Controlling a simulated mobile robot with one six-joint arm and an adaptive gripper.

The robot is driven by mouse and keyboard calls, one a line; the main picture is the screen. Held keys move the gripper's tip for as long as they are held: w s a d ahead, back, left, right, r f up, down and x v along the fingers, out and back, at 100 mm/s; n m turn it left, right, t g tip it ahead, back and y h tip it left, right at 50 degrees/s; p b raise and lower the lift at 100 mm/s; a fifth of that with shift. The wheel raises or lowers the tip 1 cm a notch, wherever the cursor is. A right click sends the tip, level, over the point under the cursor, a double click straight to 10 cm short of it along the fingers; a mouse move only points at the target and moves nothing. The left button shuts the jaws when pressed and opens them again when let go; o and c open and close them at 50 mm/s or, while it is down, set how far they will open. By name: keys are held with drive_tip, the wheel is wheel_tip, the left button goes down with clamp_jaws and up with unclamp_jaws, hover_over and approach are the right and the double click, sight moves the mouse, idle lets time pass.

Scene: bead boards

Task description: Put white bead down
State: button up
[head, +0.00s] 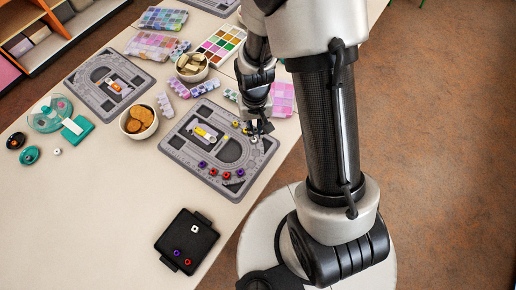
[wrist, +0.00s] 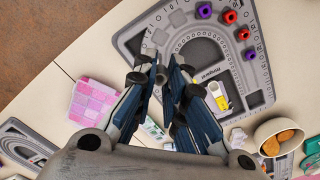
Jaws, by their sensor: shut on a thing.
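My gripper (head: 259,127) is over the right part of the near grey bead board (head: 180,140). Its fingers are shut on a small pale bead, mostly hidden between the fingertips in the wrist view (wrist: 161,74); I take it as the white bead. I cannot tell whether it touches the board. Purple beads (head: 202,164) and red beads (head: 240,172) sit along the board's curved channel at the near side; they also show in the wrist view (wrist: 230,16). A yellow bead (head: 235,124) is left of my gripper. Another white bead (head: 194,229) lies in the black tray (head: 202,248).
The black tray also holds a purple and a red bead. A bowl of brown discs (head: 138,120), a second bead board (head: 82,85), a pink bead box (head: 283,99) and a paint-like colour box (head: 221,46) stand around. The table front between board and tray is clear.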

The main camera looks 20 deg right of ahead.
sight(256, 153)
wheel_tip(256, 153, down, 14)
drive_tip(key=b, duration=0.4)
drive_tip(key=shift+f, duration=0.25)
drive_tip(key=shift+f, duration=0.25)
drive_tip(key=shift+o, duration=0.9)
drive_tip(key=o, duration=0.4)
drive_tip(key=shift+o, duration=0.2)
